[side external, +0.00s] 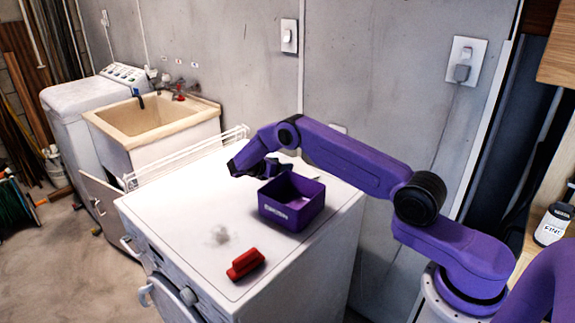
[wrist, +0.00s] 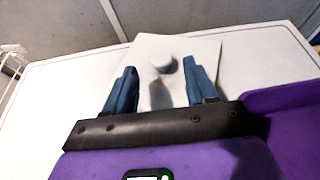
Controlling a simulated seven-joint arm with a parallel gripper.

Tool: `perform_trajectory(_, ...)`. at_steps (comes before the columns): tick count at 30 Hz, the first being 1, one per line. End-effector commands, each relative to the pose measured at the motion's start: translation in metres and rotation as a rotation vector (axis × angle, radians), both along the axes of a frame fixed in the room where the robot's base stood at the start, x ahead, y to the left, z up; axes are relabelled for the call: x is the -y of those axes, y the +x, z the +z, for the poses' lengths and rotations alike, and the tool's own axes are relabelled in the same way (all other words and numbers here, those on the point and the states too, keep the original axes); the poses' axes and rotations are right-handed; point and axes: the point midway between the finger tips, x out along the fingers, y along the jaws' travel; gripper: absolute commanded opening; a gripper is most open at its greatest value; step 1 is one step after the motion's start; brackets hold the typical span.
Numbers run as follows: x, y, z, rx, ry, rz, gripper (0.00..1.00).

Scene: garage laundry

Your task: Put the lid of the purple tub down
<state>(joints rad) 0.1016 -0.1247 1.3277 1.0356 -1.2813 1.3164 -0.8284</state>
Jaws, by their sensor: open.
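The purple tub (side external: 290,207) stands upright and open-topped on the white machine, with a pale label on its front. My gripper (side external: 268,168) is just behind and left of it, low over the machine top. In the wrist view my gripper (wrist: 160,68) has its two blue fingers apart. A pale, square, flat piece with a round grey knob (wrist: 164,65), apparently the lid, shows beyond and between the fingertips. It looks flat on the machine top, but I cannot tell whether the fingers touch the knob. In the side view it is mostly hidden by my arm.
The grey wall (side external: 235,70) rises behind.

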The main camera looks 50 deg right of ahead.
Motion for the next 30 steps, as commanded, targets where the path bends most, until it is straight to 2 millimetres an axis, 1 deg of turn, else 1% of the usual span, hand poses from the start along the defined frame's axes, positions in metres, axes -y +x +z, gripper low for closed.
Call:
perform_trajectory(1,-0.011,0.001,0.005,0.002,0.0,0.001,0.56)
perform_trajectory(3,-0.023,0.001,0.009,0.001,0.0,0.003,0.56)
perform_trajectory(6,-0.038,0.0,0.015,0.001,0.001,0.001,0.56)
perform_trajectory(9,-0.049,0.0,0.019,0.001,0.001,0.001,0.56)
perform_trajectory(13,-0.056,0.0,0.022,0.001,0.001,-0.001,0.56)
perform_trajectory(19,-0.061,0.0,0.025,0.005,0.007,0.0,0.56)
perform_trajectory(22,-0.072,-0.001,0.033,0.029,0.037,0.006,0.56)
perform_trajectory(26,-0.104,-0.01,0.052,0.091,0.125,0.016,0.56)
perform_trajectory(27,-0.116,-0.015,0.059,0.114,0.16,0.017,0.56)
perform_trajectory(29,-0.134,-0.025,0.07,0.147,0.217,0.016,0.56)
perform_trajectory(30,-0.146,-0.034,0.077,0.17,0.256,0.015,0.56)
